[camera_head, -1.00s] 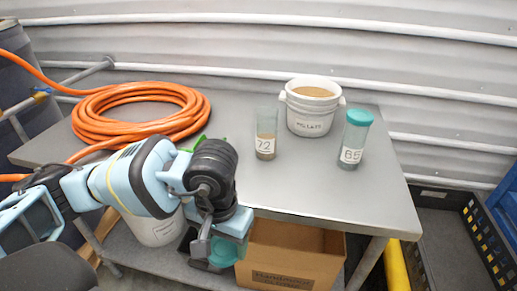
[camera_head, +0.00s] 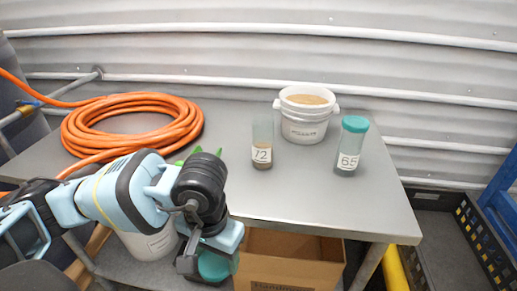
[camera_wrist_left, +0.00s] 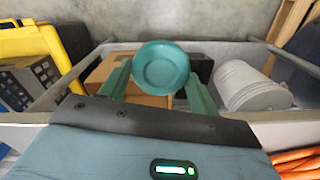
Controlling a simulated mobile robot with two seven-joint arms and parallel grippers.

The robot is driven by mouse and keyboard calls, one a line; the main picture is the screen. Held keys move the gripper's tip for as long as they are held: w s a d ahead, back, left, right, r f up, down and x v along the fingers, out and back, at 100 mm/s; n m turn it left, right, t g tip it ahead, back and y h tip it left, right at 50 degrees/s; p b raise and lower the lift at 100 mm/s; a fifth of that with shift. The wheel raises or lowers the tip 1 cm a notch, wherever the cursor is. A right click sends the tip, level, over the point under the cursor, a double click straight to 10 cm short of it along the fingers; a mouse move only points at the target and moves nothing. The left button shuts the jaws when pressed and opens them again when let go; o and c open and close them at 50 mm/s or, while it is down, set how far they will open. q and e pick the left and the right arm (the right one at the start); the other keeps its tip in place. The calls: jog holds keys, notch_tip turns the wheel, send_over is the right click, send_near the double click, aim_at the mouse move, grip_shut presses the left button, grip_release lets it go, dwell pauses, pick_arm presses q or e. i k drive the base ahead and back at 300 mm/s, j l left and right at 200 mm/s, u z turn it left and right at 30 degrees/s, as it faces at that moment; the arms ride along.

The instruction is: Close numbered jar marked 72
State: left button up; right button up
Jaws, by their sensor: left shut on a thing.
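The jar marked 72 (camera_head: 262,148) stands upright on the grey metal table. It is clear, with some brown material at its bottom and no lid on top. My left gripper (camera_head: 211,258) is in front of the table's front edge, to the left of and nearer than jar 72. It is shut on a round teal lid (camera_head: 215,266), partly hidden by the gripper in the head view. In the left wrist view the lid (camera_wrist_left: 160,67) sits between the two green fingers. My right gripper is in neither view.
A jar marked 65 (camera_head: 350,147) with a teal lid stands to the right of jar 72. A white bucket (camera_head: 304,129) of brown material stands behind them. An orange hose coil (camera_head: 188,128) lies at the left. A cardboard box (camera_head: 285,268) is below the table.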

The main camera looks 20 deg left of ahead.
aim_at(263, 143)
jog(key=j, duration=0.75)
jog(key=j+z, duration=0.15)
jog(key=j, duration=0.6)
jog(key=k, duration=0.05)
